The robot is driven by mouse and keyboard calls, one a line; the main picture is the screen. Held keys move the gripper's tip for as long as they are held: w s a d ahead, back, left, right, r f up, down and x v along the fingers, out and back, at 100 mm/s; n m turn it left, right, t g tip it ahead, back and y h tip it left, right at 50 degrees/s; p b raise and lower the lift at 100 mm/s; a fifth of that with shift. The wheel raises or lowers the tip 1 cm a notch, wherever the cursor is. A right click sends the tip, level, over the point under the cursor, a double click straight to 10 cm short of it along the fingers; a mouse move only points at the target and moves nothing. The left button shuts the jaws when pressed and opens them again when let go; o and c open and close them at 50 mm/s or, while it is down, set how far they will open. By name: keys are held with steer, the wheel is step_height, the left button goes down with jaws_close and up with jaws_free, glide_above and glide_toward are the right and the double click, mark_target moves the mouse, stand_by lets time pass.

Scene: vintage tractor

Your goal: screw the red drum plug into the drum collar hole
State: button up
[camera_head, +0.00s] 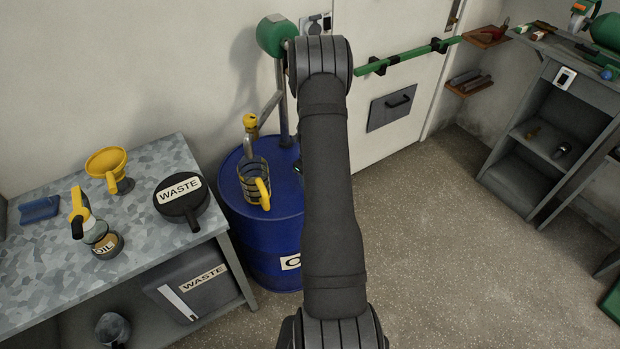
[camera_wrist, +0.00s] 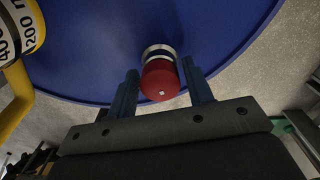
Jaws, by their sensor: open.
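In the wrist view the red drum plug (camera_wrist: 160,82) is a short red cylinder with a small pale square on its near end. It lines up with the silver drum collar (camera_wrist: 157,51) on the blue drum top and appears to touch or sit in it; how deep I cannot tell. My gripper (camera_wrist: 160,68) is open, with one finger on each side of the plug and a visible gap at both sides. In the head view the blue drum (camera_head: 265,235) stands beside the workbench, and my arm hides the plug, collar and most of the gripper.
A clear measuring jug with a yellow handle (camera_head: 263,193) stands on the drum top, close to the left in the wrist view (camera_wrist: 22,30). A pump post (camera_head: 283,105) rises behind. The workbench (camera_head: 150,240) holds a funnel, oil can and black waste pan. Floor at right is clear.

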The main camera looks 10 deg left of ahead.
steer(key=shift+n, duration=0.9)
steer(key=shift+n, duration=0.8)
steer(key=shift+n, duration=0.9)
steer(key=shift+n, duration=0.8)
steer(key=c, duration=0.5)
steer(key=o, duration=0.8)
